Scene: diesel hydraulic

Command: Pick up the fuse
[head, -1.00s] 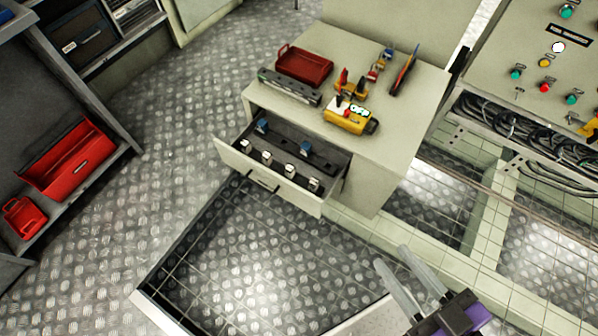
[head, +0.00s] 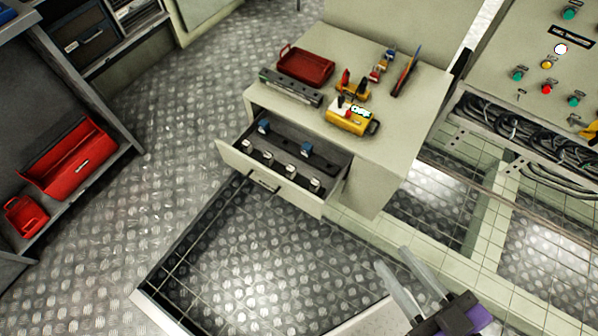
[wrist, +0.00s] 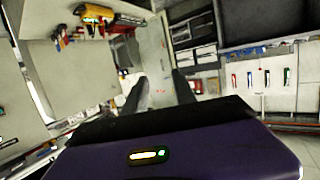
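An open drawer (head: 228,160) of the beige cabinet holds several small fuse-like pieces. A front row has white-and-dark pieces, one of them a fuse (head: 292,170). Behind stand two blue-topped pieces, one on the left (head: 263,126) and one on the right (head: 306,149). I cannot tell which piece is the task's fuse. My gripper (head: 393,257) is in the lower right of the head view, right of and nearer than the drawer. Its two fingers are apart with nothing between them. In the wrist view its fingers (wrist: 160,88) also stand apart, and no fuse can be made out there.
The cabinet top (head: 390,130) carries a red tray (head: 306,66), a yellow meter (head: 348,117) and several hand tools. A control panel (head: 550,80) with hanging cables stands at the right. Red boxes (head: 68,158) sit on a left shelf. Open floor lies before the drawer.

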